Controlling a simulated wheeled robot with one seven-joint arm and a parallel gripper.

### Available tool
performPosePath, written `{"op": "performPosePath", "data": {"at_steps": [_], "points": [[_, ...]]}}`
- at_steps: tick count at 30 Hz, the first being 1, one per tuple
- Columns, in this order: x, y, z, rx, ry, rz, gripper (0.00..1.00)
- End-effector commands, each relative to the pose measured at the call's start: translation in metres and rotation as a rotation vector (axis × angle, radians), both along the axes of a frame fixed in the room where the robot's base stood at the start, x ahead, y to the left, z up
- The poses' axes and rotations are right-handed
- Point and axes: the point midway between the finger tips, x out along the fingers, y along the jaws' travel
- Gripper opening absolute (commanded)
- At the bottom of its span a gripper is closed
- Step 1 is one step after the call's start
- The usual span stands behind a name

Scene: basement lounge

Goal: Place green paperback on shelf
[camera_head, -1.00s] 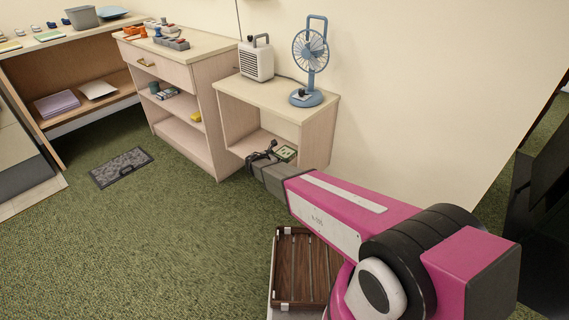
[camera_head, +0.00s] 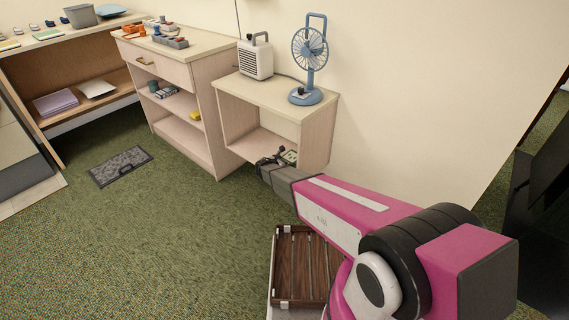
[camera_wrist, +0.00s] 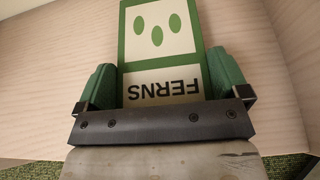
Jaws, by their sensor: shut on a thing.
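The green paperback (camera_wrist: 160,50), with a cream cover, green ovals and the word FERNS, lies between the two green fingers of my gripper (camera_wrist: 163,78) in the wrist view. My gripper is shut on it. In the head view my gripper (camera_head: 272,158) holds the paperback (camera_head: 289,157) at the low opening of the small pale wood shelf unit (camera_head: 318,135), near its right side panel. Pale wood surfaces surround the paperback in the wrist view. I cannot tell whether it touches the shelf board (camera_head: 262,146).
A blue fan (camera_head: 309,62) and a white heater (camera_head: 255,60) stand on top of the unit. A drawer cabinet (camera_head: 208,120) adjoins it at left. A dark slatted wooden crate (camera_head: 303,262) is below my arm.

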Motion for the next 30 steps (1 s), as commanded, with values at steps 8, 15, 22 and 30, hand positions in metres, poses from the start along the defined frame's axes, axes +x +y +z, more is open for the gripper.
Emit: {"op": "performPosePath", "data": {"at_steps": [8,15,22,30], "points": [[0.000,0.000,-0.003,0.000,0.000,0.000,1.00],[0.000,0.000,0.000,0.000,0.000,0.000,1.00],[-0.023,0.016,0.012,0.000,0.000,0.002,1.00],[-0.063,0.047,0.033,-0.001,-0.001,0.002,1.00]]}}
